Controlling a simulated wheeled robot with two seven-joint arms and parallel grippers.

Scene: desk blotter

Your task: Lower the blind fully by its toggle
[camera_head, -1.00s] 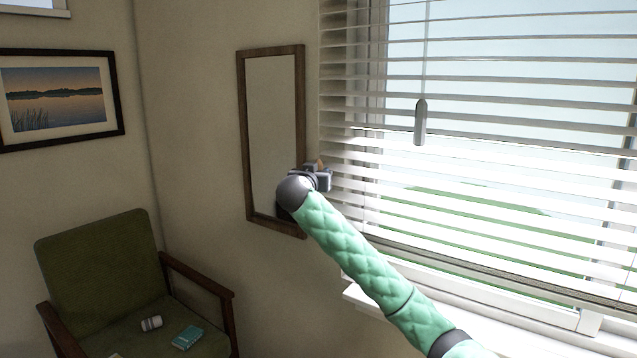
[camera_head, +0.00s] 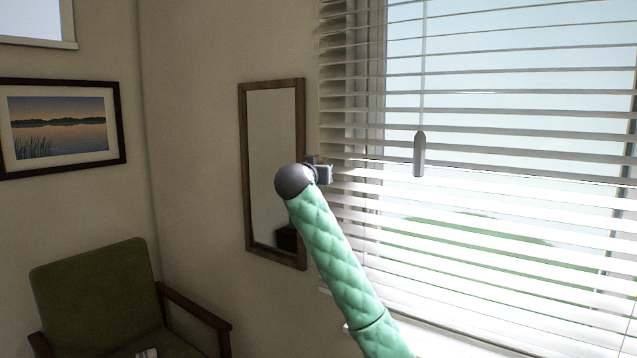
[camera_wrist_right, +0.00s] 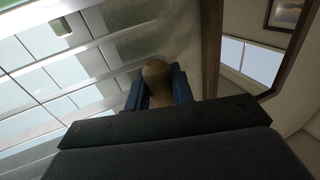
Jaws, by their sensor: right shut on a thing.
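The white slatted blind (camera_head: 520,127) hangs over the window and fills the right of the head view. Its lower slats are washed out by glare. My right gripper (camera_head: 324,173) is at the blind's left edge, just right of the mirror. In the right wrist view my gripper (camera_wrist_right: 158,88) is shut on a tan, rounded wooden toggle (camera_wrist_right: 157,76), held between its two fingers. In the head view the toggle is mostly hidden by the gripper. Any cord at the toggle is too faint to make out. My left gripper is not in view.
A wood-framed mirror (camera_head: 243,170) hangs on the wall left of the gripper. A grey wand (camera_head: 419,155) hangs in front of the slats. A green armchair (camera_head: 95,295) stands lower left, below a framed picture (camera_head: 118,125). The wall between is bare.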

